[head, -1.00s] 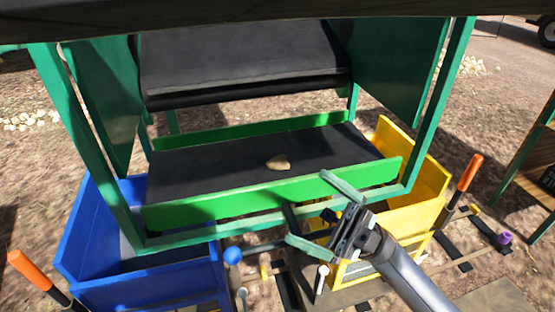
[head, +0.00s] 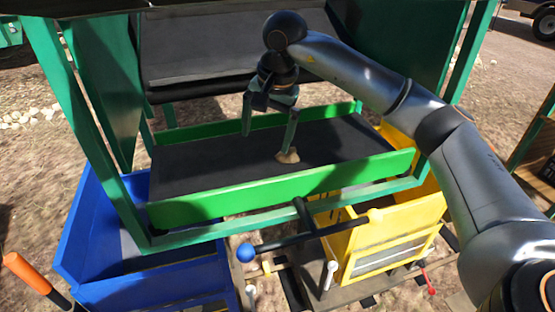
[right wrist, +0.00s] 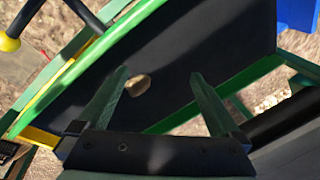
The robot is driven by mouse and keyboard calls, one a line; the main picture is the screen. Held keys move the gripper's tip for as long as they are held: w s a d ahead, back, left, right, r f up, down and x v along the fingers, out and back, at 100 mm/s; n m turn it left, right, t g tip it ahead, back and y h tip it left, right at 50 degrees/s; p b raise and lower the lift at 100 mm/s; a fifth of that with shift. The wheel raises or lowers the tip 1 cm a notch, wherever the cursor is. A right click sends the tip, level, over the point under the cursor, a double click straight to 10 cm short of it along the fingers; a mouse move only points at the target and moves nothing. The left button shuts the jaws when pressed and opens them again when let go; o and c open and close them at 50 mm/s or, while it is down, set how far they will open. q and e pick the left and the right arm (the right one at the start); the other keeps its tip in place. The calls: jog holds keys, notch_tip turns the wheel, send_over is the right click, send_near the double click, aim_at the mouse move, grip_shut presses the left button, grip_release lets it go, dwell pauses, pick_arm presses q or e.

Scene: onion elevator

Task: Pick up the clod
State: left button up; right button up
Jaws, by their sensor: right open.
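The clod (head: 287,156) is a small tan lump on the black belt (head: 200,168) between the green side rails. My right gripper (head: 266,144) is open and points down over the belt, and its right finger overlaps the clod in the head view. In the right wrist view the clod (right wrist: 138,85) shows between the two open fingers (right wrist: 160,80), closer to the left one. It lies on the belt and is not gripped. My left gripper is not in view.
Green side rails (head: 290,188) border the belt, and green frame posts (head: 72,120) stand around it. A blue bin (head: 150,285) is at the lower left and a yellow bin (head: 385,242) at the lower right. A lever with a blue knob (head: 245,252) sits in front.

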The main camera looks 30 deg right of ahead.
aim_at(291, 157)
jog(key=d+r+n+h, duration=0.2)
jog(key=d+n, duration=0.1)
jog(key=d, duration=0.2)
jog(key=shift+n, duration=0.3)
jog(key=x, duration=0.4)
jog(key=p+x, duration=0.1)
jog(key=x, duration=0.7)
jog(key=shift+w+d, duration=0.2)
jog(key=shift+d, duration=0.25)
jog(key=shift+r, duration=0.1)
jog(key=c, duration=1.4)
